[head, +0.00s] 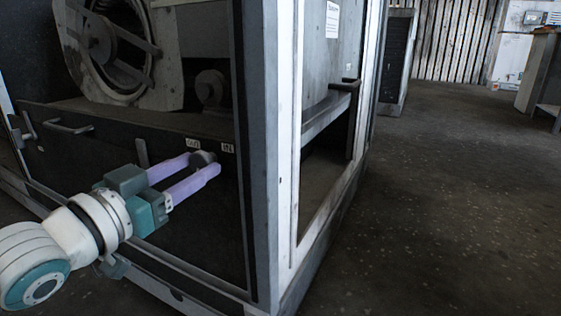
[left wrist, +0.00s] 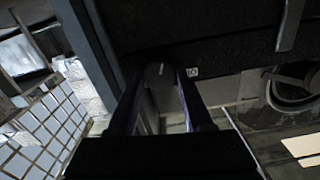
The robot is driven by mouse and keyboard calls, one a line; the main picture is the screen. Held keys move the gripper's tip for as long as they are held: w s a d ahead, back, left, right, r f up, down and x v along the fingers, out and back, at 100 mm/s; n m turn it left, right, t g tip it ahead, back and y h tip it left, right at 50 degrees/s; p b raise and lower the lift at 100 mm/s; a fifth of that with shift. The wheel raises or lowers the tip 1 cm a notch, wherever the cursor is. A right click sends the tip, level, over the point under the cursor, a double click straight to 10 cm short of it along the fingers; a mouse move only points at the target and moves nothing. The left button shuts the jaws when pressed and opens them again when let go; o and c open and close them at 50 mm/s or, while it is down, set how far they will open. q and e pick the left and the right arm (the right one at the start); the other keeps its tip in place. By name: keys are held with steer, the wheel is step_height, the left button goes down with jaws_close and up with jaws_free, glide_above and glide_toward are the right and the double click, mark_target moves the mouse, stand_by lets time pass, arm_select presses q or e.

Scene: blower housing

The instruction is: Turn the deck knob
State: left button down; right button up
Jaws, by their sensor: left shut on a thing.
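The deck knob (head: 203,158) is a small dark round knob on the black front panel of the blower housing, between two small white labels. My left gripper (head: 207,164) reaches in from the left with its two pale purple fingers on either side of the knob, shut on it. In the left wrist view the knob (left wrist: 158,72) shows as a grey disc with a light mark, between the fingertips (left wrist: 161,74). The fingers partly hide the knob in the head view. My right gripper is in neither view.
The housing's grey corner post (head: 262,150) stands just right of the knob. A bar handle (head: 68,127) and an upright dark bar (head: 142,152) are on the panel to the left. A round blower (head: 110,50) sits above. Open floor (head: 440,200) lies to the right.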

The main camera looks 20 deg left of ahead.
arm_select(q)
steer(key=shift+m+p, duration=0.55)
steer(key=shift+m, duration=0.25)
steer(key=m+p, duration=0.1)
steer(key=m, duration=0.1)
steer(key=shift+m, duration=0.3)
steer(key=m+p, duration=0.1)
steer(key=m, duration=0.1)
steer(key=shift+m, duration=0.4)
steer(key=m, duration=0.2)
steer(key=shift+m, duration=0.4)
steer(key=m, duration=0.5)
steer(key=shift+f, duration=0.15)
steer(key=m, duration=0.6)
steer(key=shift+m+b, duration=0.3)
steer(key=shift+b, duration=0.05)
steer(key=shift+c, duration=1.5)
jaws_free()
